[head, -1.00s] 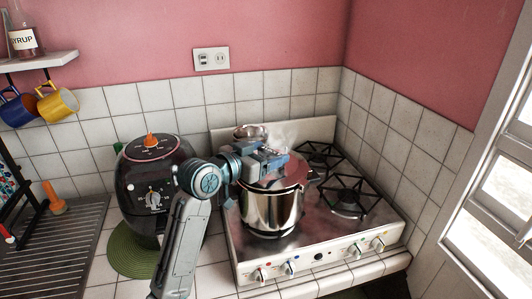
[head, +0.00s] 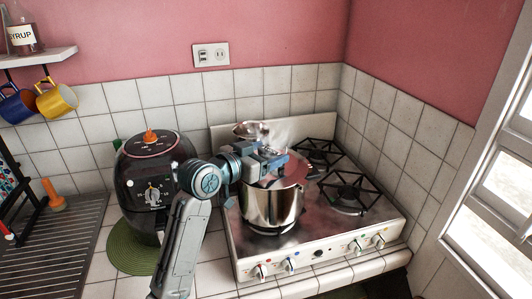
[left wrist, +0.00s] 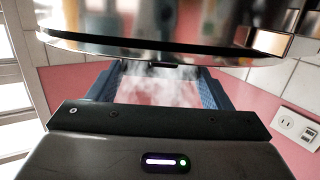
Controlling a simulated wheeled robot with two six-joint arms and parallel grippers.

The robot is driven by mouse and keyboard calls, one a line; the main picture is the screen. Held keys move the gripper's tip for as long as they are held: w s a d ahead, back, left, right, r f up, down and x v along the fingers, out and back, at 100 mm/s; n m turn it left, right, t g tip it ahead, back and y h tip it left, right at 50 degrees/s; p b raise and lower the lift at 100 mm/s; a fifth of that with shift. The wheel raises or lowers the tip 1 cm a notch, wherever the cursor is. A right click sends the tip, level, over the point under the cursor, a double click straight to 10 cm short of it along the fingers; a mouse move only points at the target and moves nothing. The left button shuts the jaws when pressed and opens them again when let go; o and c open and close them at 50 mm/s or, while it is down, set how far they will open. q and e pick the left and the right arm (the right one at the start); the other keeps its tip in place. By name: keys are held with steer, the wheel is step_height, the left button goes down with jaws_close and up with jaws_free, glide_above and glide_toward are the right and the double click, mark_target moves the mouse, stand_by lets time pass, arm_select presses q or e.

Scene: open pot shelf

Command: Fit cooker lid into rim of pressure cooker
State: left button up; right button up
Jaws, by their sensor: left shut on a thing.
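The pressure cooker (head: 272,207) is a shiny steel pot standing on the front left of the stove. The cooker lid (head: 293,171) is a reflective disc above the pot's mouth, mirroring the pink wall. My left gripper (head: 272,162) is shut on the lid from above and hides much of it. In the left wrist view, the gripper's blue fingers (left wrist: 160,92) are below a broad shiny metal rim (left wrist: 150,57) with a dark band along it. I cannot tell whether the lid is seated in the pot's rim. My right gripper is not in view.
The stove (head: 325,225) has free black burner grates (head: 347,195) at right. A dark round cooker (head: 150,190) with an orange knob stands left of my arm on a green mat (head: 125,250). Another steel vessel (head: 250,130) is behind my gripper. Tiled walls close the corner.

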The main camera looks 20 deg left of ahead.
arm_select(q)
steer(key=o, duration=1.4)
steer(key=shift+c, duration=0.2)
steer(key=shift+f, duration=0.1)
steer(key=shift+s, duration=0.1)
steer(key=shift+s+a, duration=0.1)
steer(key=shift+s, duration=0.05)
steer(key=b+v, duration=0.3)
steer(key=v, duration=0.7)
steer(key=shift+b, duration=0.4)
steer(key=shift+s, duration=0.15)
